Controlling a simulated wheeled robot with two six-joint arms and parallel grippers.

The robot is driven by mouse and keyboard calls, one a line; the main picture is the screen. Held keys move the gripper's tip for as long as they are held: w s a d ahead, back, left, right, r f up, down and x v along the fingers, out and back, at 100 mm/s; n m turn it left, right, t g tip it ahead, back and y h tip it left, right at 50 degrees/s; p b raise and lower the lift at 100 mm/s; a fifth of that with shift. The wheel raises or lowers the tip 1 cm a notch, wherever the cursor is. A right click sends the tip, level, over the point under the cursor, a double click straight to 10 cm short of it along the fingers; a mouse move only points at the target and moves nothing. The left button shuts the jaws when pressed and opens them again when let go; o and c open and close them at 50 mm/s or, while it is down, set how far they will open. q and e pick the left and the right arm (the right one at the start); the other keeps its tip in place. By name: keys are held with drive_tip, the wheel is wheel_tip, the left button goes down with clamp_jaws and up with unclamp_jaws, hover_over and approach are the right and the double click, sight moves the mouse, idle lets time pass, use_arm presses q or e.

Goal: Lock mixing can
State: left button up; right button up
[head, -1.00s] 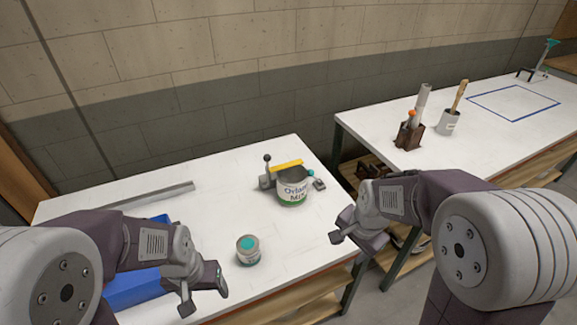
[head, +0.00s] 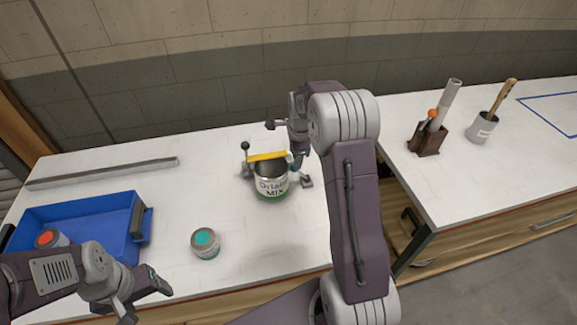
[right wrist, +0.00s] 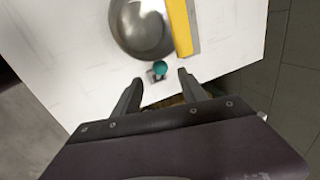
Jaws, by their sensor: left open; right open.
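The mixing can (head: 271,188), a labelled metal can with a green base band, stands on the left table. It also shows from above in the right wrist view (right wrist: 135,25), its inside empty. A yellow bar (head: 267,156) lies across its rim. A black-knobbed lever (head: 245,147) stands at its left; a teal knob (right wrist: 160,68) sits at its right. My right gripper (right wrist: 160,80) is open, its fingertips either side of the teal knob; I cannot tell whether they touch it. My left gripper (head: 147,300) is open and empty near the table's front edge.
A small teal-topped can (head: 205,243) stands in front of the mixing can. A blue bin (head: 95,208) with an orange-topped can (head: 50,238) is at left, a grey bar (head: 103,173) behind it. The right table (head: 470,180) holds a tool holder (head: 428,140) and brush pot (head: 482,127).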

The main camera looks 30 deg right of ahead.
sight(300, 172)
drive_tip(key=x, duration=0.9)
drive_tip(key=shift+d+p, duration=0.1)
drive_tip(key=shift+p, duration=0.2)
clamp_jaws()
idle(0.9)
